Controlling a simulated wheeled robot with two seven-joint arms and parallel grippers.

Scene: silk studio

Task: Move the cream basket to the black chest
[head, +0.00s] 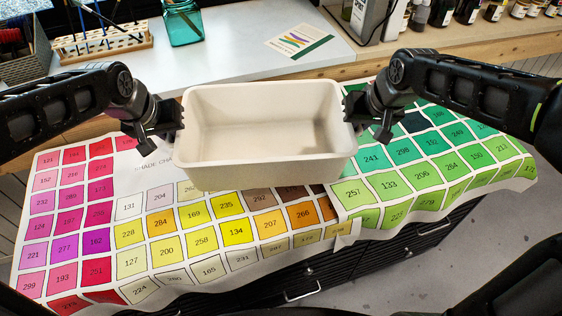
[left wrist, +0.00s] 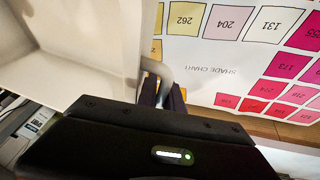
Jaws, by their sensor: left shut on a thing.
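The cream basket (head: 262,165) is an empty, open-topped rectangular tub, upright in the middle of the head view. It appears over the shade chart that covers the black chest (head: 385,258); whether it touches is unclear. My left gripper (head: 172,125) is at the basket's left end. In the left wrist view its fingers (left wrist: 163,95) are shut at a curved handle (left wrist: 158,70) beside the basket wall (left wrist: 85,75). My right gripper (head: 352,108) is at the basket's right end, its fingertips hidden, so its grip cannot be told.
The colourful numbered shade chart (head: 150,233) drapes over the chest's edges. Behind is a pale worktop (head: 240,45) with a teal jar (head: 182,22), a wooden brush rack (head: 103,42), a leaflet (head: 299,41) and a grey box (head: 366,18). Several bottles (head: 467,12) stand at the back right.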

